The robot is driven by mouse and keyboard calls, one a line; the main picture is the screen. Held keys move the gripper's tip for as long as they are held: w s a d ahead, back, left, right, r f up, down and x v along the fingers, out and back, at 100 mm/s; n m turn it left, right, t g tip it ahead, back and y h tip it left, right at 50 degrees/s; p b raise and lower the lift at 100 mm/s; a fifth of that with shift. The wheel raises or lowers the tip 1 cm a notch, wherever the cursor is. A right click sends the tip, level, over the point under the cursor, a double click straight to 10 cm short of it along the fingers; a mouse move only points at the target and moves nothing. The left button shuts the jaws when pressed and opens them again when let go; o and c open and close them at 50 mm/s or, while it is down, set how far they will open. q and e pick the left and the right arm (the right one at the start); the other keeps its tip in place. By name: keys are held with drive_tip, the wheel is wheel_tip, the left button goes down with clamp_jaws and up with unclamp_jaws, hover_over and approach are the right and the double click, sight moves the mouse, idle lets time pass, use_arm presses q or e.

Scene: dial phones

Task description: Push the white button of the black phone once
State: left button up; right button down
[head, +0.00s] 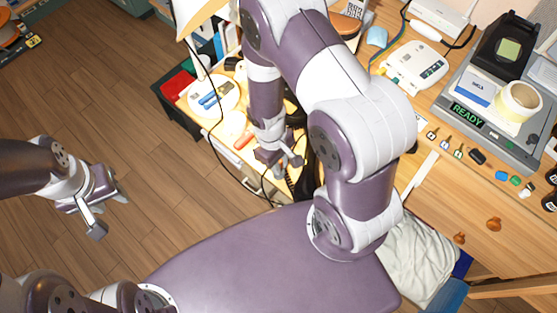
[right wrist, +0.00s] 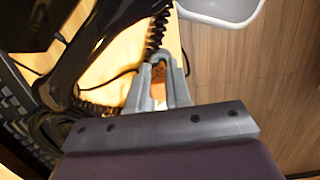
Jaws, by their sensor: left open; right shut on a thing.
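The black phone (right wrist: 92,48) shows as a glossy dark body at the left of the right wrist view, with its coiled black cord (right wrist: 155,32). In the head view only a dark part of it (head: 307,178) shows behind my right arm. Its white button cannot be made out. My right gripper (head: 281,166) is beside the phone at the desk. It also shows in the right wrist view (right wrist: 159,80), fingers close together around a small brownish thing that I cannot identify. My left gripper (head: 112,214) is open and empty above the floor, far left of the desk.
A white device (head: 415,64) and a grey machine with a READY display (head: 467,114) stand on the desk at right. Small items lie along its front edge. A lamp (head: 195,16) and a red box (head: 178,84) are near the left end. Floor is clear around my left gripper.

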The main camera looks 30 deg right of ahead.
drive_tip(key=shift+f+b, duration=0.55)
drive_tip(key=shift+f, duration=0.3)
drive_tip(key=c, duration=1)
unclamp_jaws()
drive_tip(key=r+p, duration=0.1)
drive_tip(key=r, duration=0.3)
drive_tip(key=w+r, duration=0.1)
drive_tip(key=r, duration=0.3)
drive_tip(key=w+r+p, duration=0.1)
drive_tip(key=r, duration=0.3)
drive_tip(key=shift+a+r+p, duration=0.3)
drive_tip(key=shift+a, duration=0.1)
